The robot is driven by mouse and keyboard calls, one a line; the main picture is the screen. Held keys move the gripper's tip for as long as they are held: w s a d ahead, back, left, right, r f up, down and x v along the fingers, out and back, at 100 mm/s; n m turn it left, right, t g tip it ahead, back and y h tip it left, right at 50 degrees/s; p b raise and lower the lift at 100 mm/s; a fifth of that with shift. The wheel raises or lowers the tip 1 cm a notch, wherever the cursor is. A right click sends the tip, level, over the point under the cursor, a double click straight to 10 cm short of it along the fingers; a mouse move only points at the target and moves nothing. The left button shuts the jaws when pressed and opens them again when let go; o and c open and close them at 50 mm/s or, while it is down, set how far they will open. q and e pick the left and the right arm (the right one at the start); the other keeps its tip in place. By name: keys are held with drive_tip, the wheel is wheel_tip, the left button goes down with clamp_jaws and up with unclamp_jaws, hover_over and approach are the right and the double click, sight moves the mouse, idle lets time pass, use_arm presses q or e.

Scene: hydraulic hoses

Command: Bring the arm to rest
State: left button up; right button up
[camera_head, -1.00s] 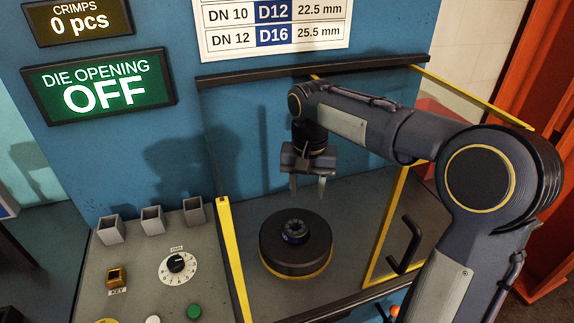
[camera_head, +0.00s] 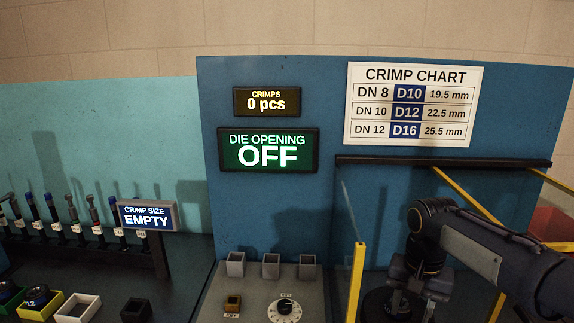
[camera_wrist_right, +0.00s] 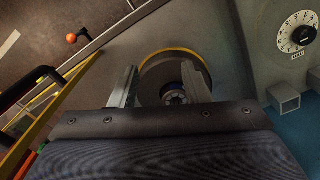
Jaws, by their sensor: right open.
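My right gripper (camera_head: 416,305) hangs fingers-down over the round black crimper head (camera_head: 376,305), within the yellow-edged guard. In the right wrist view the two fingers of my right gripper (camera_wrist_right: 160,84) stand apart with nothing held between them. My right arm comes in from the right of the head view. My left gripper is not in view.
The display reads die opening OFF (camera_head: 268,151). A control panel (camera_head: 258,290) with a key, dial and three small holders stands left of the guard's yellow post (camera_head: 356,283). A hose rack and small bins (camera_head: 78,307) are at the left. A black handle (camera_wrist_right: 28,85) shows near the guard.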

drive_tip(key=s+a+f+n+t+y, duration=0.2)
drive_tip(key=s, duration=0.9)
drive_tip(key=s+a+f+n+t+y, duration=0.1)
drive_tip(key=s+a+f+n+t, duration=0.1)
drive_tip(key=s, duration=1)
drive_tip(key=shift+f+t+y, duration=0.2)
drive_tip(key=shift+t+y, duration=0.2)
drive_tip(key=shift+t, duration=0.4)
drive_tip(key=shift+a, duration=0.1)
drive_tip(key=shift+c, duration=0.3)
drive_tip(key=shift+c, duration=0.4)
